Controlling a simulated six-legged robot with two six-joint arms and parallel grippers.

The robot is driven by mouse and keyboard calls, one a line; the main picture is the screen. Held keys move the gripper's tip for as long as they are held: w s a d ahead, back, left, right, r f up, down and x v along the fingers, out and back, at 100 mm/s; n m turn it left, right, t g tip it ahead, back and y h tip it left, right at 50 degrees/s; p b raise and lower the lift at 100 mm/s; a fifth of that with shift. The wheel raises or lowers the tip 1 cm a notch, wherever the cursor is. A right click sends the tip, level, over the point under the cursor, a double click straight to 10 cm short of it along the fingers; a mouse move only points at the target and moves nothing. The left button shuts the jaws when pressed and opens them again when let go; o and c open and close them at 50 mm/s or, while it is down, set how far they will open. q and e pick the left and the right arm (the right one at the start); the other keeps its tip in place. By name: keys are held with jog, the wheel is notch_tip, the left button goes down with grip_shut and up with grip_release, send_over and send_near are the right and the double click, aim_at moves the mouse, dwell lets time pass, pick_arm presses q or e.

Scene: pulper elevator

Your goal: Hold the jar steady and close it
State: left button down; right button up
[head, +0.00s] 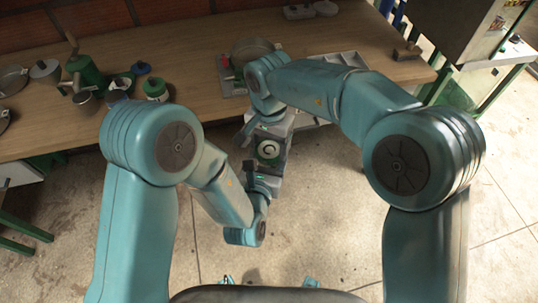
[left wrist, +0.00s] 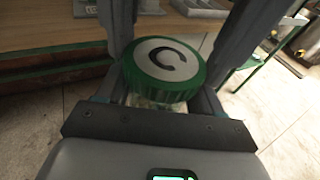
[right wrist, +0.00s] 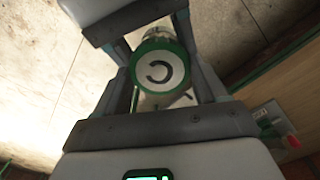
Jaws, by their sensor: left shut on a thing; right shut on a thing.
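A glass jar with a green-rimmed lid (head: 268,149) is held in the air between my two grippers, in front of the bench. The lid has a pale top with a dark C-shaped mark and sits on the jar's mouth. In the left wrist view the lid (left wrist: 165,60) is near the middle, with a strip of the jar body (left wrist: 155,103) below it. My left gripper (head: 266,168) is shut around the jar body from the near side. My right gripper (head: 267,134) comes from the bench side, its fingers flanking the lid (right wrist: 158,70). How tightly the lid sits is hard to tell.
The wooden bench (head: 190,60) stands behind the jar. It holds a green can (head: 85,70), a green-lidded jar (head: 155,88), a pan (head: 252,50) and a grey tray (head: 340,62). A metal cabinet (head: 460,40) is at right. The concrete floor around me is clear.

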jog(key=o, duration=1.2)
jog(key=shift+c, duration=0.2)
jog(key=shift+r, duration=2.3)
jog(key=shift+c, duration=0.4)
notch_tip(320, 180, up, 4)
jog(key=n, duration=0.3)
jog(key=shift+f, duration=0.25)
jog(key=shift+f, duration=0.1)
